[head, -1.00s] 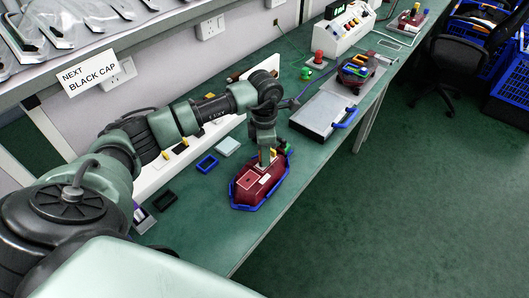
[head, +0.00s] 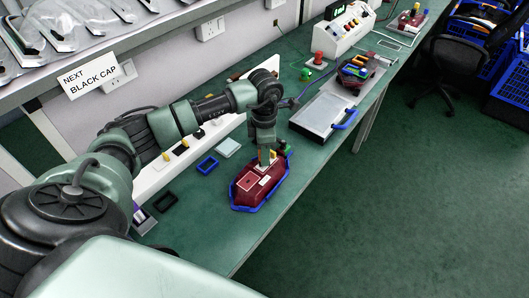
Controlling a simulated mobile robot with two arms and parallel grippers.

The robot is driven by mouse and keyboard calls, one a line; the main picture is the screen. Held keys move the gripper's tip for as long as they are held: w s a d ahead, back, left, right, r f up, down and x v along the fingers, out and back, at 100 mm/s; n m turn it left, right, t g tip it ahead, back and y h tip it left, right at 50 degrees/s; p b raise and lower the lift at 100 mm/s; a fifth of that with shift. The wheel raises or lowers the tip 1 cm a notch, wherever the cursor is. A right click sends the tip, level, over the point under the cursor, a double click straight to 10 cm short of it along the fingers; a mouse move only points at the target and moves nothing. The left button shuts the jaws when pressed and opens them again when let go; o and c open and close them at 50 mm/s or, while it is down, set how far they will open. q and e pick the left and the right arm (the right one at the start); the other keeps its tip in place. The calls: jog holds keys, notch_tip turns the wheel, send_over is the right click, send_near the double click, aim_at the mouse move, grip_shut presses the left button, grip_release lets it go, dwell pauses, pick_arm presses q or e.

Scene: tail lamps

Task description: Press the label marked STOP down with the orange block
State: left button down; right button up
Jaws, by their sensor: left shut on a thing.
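A dark red tail lamp (head: 250,192) lies in a blue holder (head: 262,204) on the green bench. A pale square label (head: 247,183) with a small mark sits on its near-left face, and another small pale patch (head: 265,180) lies just right of it; their lettering is too small to read. My left gripper (head: 265,160) points down over the lamp's upper part. It is shut on a small orange-brown thing, apparently the orange block, mostly hidden by the fingers. Its lower end is at or just above the lamp; contact cannot be told. My right gripper is out of view.
A blue frame (head: 207,165), a black frame (head: 164,202) and a pale square pad (head: 228,147) lie left of the lamp. A red button (head: 318,58) stands farther back.

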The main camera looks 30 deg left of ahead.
pick_arm(q)
jog(key=shift+r+p, duration=1.3)
jog(key=shift+r, duration=1.15)
notch_tip(320, 180, down, 5)
jog(key=b, duration=0.4)
jog(key=shift+w, duration=0.1)
jog(key=shift+f+b, duration=0.5)
jog(key=shift+f, duration=0.15)
dwell(0.4)
